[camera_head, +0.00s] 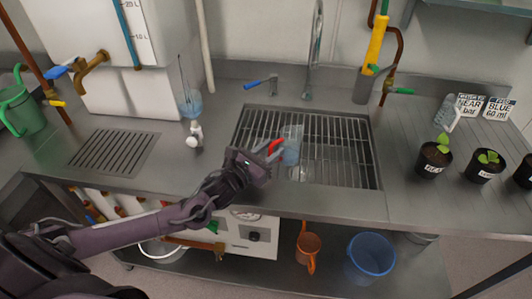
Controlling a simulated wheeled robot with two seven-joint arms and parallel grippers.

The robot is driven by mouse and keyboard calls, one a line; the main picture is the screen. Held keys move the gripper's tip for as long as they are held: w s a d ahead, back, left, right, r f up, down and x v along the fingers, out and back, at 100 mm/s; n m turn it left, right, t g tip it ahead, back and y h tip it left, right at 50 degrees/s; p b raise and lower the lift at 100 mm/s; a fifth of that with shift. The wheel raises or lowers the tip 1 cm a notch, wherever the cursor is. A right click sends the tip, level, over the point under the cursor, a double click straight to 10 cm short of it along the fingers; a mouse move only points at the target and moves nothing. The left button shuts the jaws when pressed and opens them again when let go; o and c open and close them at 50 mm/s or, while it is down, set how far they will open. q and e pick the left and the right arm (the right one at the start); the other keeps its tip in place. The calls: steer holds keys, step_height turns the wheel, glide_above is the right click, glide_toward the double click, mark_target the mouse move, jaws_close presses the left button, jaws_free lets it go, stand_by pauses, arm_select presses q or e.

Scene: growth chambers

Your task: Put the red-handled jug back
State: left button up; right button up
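The red-handled jug (291,153) is a small clear, bluish vessel over the sink grate (335,150). Its red handle (276,146) is on its left side, at my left gripper. My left gripper (268,156) reaches in from the lower left over the sink's front left part. Its fingers are at the handle and look closed on it; they partly hide the handle. I cannot tell whether the jug touches the grate. My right gripper is not in view.
A tall tap (315,50) stands behind the sink, with a blue-levered valve (262,82) to its left. Potted seedlings (434,159) and a clear jug (447,112) beside label cards (469,105) stand at right. A drain grille (115,151) lies at left. A green can (20,108) stands far left.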

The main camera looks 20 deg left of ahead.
arm_select(q)
steer(key=b+v, duration=0.1)
steer(key=v, duration=1.1)
steer(key=shift+r, duration=0.2)
steer(key=shift+s+f, duration=0.1)
